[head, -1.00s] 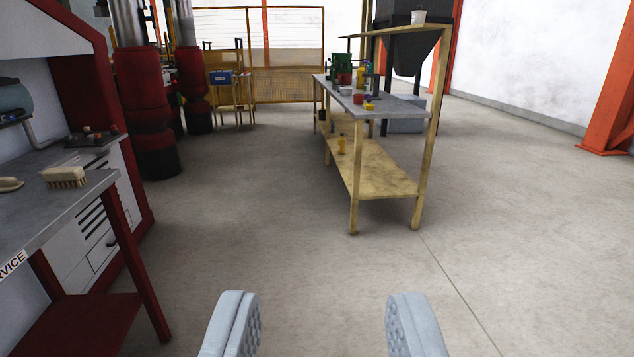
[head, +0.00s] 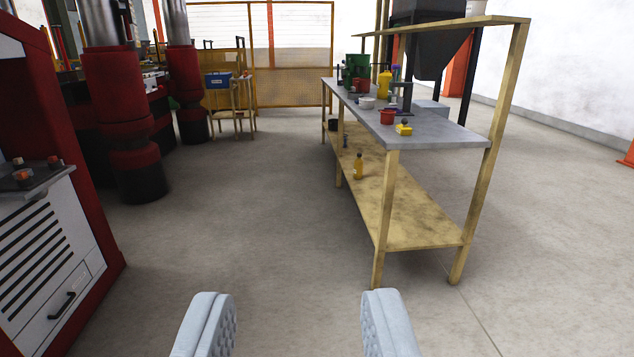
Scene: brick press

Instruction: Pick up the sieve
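I cannot make out a sieve for certain in the head view. Several small items stand on the grey top of a wooden workbench (head: 455,137) ahead and to the right, among them a small white bowl-like thing (head: 367,103), a red cup (head: 387,117) and a yellow block (head: 404,130); some overlap and are too small to tell. My gripper (head: 296,312) is open at the bottom of the view, its two pale fingers wide apart with only floor between them. It is well short of the bench and touches nothing.
A red and white cabinet (head: 50,250) with buttons stands close on the left. Red and black columns (head: 135,150) rise behind it. A yellow bottle (head: 358,167) is on the bench's lower shelf (head: 410,215). The floor between cabinet and bench is clear.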

